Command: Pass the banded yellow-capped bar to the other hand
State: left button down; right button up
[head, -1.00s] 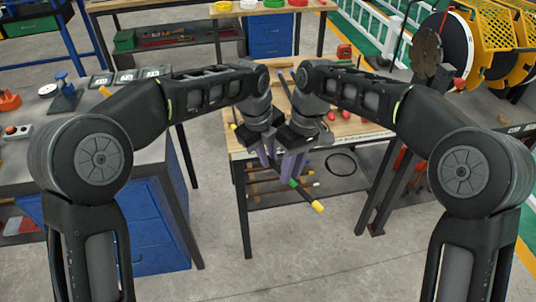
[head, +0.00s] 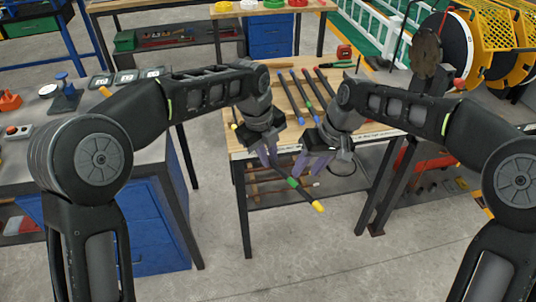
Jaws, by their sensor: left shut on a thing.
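The banded bar (head: 306,195) is dark, with a green band and a yellow cap at its near end. It slants down to the right in the head view, in front of the wooden-topped table. My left gripper (head: 268,157) is shut on the bar above the green band. The far part of the bar is largely hidden behind that gripper. My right gripper (head: 310,166) is to the right of the left one, apart from the bar. Its fingers look spread and hold nothing that I can see.
Several dark bars with coloured bands lie on the wooden table (head: 284,103) behind my grippers. A lower shelf (head: 277,197) holds more bars and a black ring. A grey bench with blue drawers (head: 160,225) stands at left. Open floor lies in front.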

pick_arm(q)
jog(key=shift+w+a, duration=0.1)
jog(key=shift+w, duration=0.1)
pick_arm(e)
jog(key=s+f+m, duration=0.1)
jog(key=s+f, duration=0.3)
jog(key=f, duration=0.6)
jog(key=s+f+m, duration=0.2)
jog(key=s+f, duration=0.1)
jog(key=f, duration=0.8)
jog(key=s+f+m, duration=0.1)
jog(key=s+f, duration=0.4)
jog(key=s, duration=0.5)
jog(key=s+f+m, duration=0.1)
jog(key=s+f, duration=0.5)
jog(key=s, duration=0.4)
jog(key=shift+s+d+f+m+g+y, duration=0.3)
jog(key=shift+s+d+m, duration=0.05)
jog(key=shift+s+m, duration=0.05)
pick_arm(q)
jog(key=shift+s, duration=0.1)
